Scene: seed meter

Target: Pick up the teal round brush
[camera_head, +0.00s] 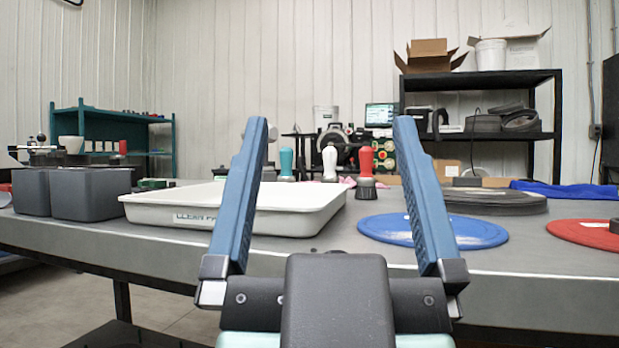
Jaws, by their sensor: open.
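The teal round brush (286,163) stands upright at the back of the grey table, behind the white tray (170,207). Its teal handle and pale lower part show; its base is partly hidden by the tray's rim. My gripper (330,125) is in the foreground with its two blue fingers wide apart and nothing between them. The teal brush appears between the fingers in the picture, nearer the left finger, but lies well beyond them. A white-handled brush (330,163) and a red-handled brush (366,168) stand to its right.
Dark grey bins (92,194) stand at the left of the table. A blue disc (432,231), a red disc (585,234) and a stack of grey discs (494,201) lie at the right. The table's front edge runs close behind my gripper. Shelves stand farther back.

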